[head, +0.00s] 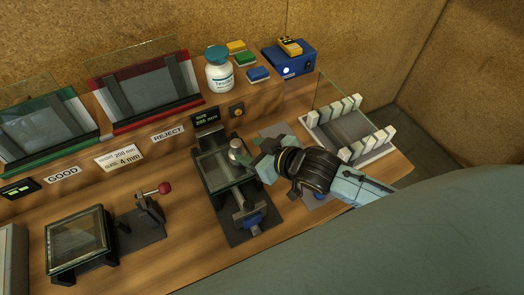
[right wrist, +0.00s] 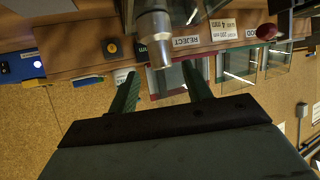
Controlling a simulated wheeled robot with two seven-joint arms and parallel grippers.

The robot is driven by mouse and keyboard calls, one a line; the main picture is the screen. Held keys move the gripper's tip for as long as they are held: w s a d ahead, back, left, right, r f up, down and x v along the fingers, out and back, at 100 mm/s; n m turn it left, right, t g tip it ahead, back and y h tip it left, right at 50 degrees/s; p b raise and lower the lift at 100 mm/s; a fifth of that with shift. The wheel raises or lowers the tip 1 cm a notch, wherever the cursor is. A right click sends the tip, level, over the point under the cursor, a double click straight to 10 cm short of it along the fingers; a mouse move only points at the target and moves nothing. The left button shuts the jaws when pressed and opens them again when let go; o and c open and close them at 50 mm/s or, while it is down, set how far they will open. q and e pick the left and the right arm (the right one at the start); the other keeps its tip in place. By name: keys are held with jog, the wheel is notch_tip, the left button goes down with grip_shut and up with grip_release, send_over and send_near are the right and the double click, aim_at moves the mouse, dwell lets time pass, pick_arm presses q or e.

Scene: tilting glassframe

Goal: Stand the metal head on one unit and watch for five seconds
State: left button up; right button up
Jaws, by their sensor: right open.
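The metal head (head: 236,149), a small silvery cylinder, is upright at the right part of the glass of the middle glass-frame unit (head: 213,171). In the right wrist view the metal head (right wrist: 155,38) shows just beyond and between the fingertips, apart from them. My right gripper (head: 252,157) is open and empty, close to the right of the metal head; its fingers also show in the right wrist view (right wrist: 160,75). A second glass-frame unit (head: 77,238) lies at the lower left. My left gripper is not in view.
A clamp with a red knob (head: 164,188) stands between the units. Behind are a green GOOD rack (head: 45,133), a red REJECT rack (head: 145,90), a white bottle (head: 219,74) and a blue box (head: 290,61). A white slotted rack (head: 376,151) stands right of my gripper.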

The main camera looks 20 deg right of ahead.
jog(key=v, duration=0.3)
jog(key=shift+s+d+r, duration=0.1)
jog(key=shift+s+r, duration=0.1)
jog(key=shift+s, duration=0.05)
dwell(0.4)
